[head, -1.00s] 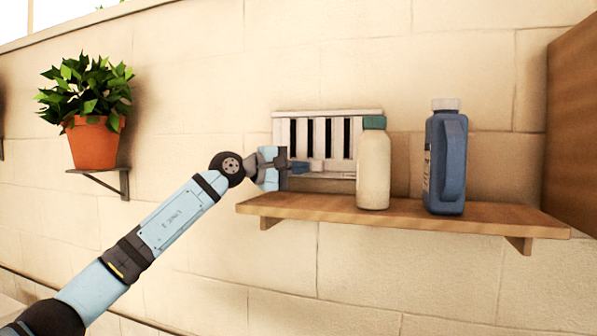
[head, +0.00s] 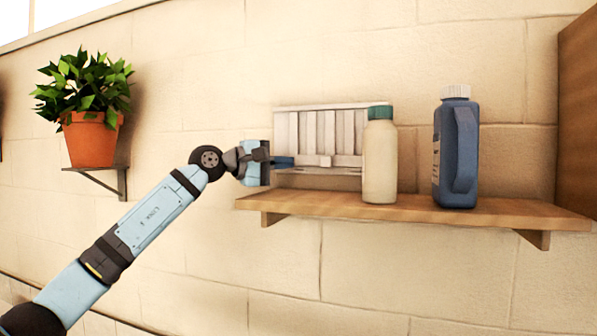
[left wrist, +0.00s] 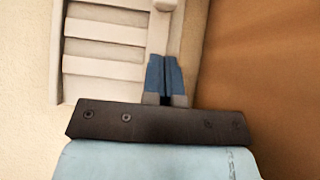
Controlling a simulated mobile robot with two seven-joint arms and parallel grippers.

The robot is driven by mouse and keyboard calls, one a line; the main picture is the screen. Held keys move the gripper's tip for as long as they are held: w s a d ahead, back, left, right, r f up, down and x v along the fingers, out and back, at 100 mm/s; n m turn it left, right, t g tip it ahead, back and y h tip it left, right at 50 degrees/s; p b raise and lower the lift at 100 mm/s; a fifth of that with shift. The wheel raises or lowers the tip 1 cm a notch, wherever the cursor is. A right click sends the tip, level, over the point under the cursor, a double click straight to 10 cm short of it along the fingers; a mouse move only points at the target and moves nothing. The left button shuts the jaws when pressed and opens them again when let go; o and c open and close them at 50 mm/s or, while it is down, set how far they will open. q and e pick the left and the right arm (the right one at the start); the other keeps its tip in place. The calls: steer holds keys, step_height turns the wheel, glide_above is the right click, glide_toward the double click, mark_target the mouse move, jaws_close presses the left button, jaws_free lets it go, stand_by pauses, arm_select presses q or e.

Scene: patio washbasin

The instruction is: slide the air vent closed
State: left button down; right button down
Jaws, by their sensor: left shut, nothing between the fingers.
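The air vent (head: 318,138) is a white slatted panel on the wall above the shelf. Its slats look pale all across, with no dark slots showing. A small knob (head: 325,161) stands out low on its middle; a pale knob also shows at the top of the left wrist view (left wrist: 164,5). My left gripper (head: 290,162) is at the vent's lower left corner, left of the knob and apart from it. Its blue fingers (left wrist: 165,75) are shut together and empty, over the vent's edge in the left wrist view. The bottle hides the vent's right end. My right gripper is out of view.
A cream bottle with a green cap (head: 380,160) and a blue jug with a white cap (head: 456,150) stand on the wooden shelf (head: 420,212) below the vent. A potted plant (head: 90,140) sits on a small bracket shelf at left.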

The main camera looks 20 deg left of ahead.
arm_select(q)
steer(key=v, duration=0.1)
steer(key=b+v, duration=0.1)
steer(key=v, duration=0.2)
steer(key=shift+s+a+f, duration=0.15)
steer(key=shift+a+f, duration=0.2)
steer(key=s, duration=0.2)
steer(key=s+r+b, duration=0.1)
steer(key=shift+a, duration=0.4)
steer(key=shift+s+a, duration=0.15)
steer(key=shift+a, duration=0.45)
steer(key=shift+f, duration=0.1)
steer(key=shift+a, duration=0.1)
